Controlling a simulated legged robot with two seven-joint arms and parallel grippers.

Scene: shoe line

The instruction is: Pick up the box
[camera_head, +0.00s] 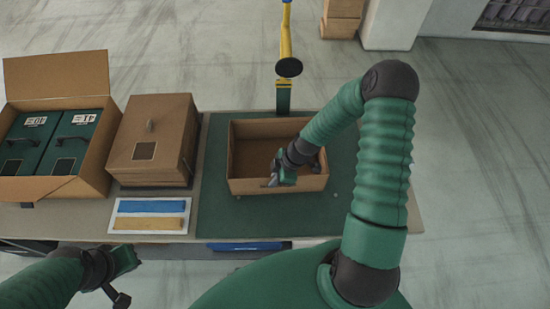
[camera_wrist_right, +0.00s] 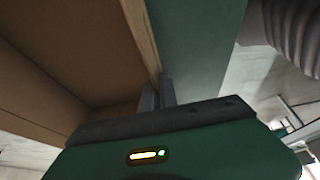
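An open, empty-looking cardboard box (camera_head: 245,186) stands on the green mat in the middle of the table. My right gripper (camera_head: 272,182) reaches down over the box at its near wall. In the right wrist view, the two fingers (camera_wrist_right: 159,91) are close together, one on each side of the thin wall of the box (camera_wrist_right: 139,35), and look shut on it. The box's inside lies left of the wall there, and the green mat right of it. My left gripper (camera_head: 122,286) is at the lower left, off the table's front edge; its fingers are unclear.
A box (camera_head: 84,184) with two green shoe boxes (camera_head: 70,137) stands at the far left. A closed brown box (camera_head: 152,143) is beside it. A card with blue and tan strips (camera_head: 150,214) lies in front. A yellow-blue post (camera_head: 285,45) rises behind. The green mat (camera_head: 225,222) is otherwise clear.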

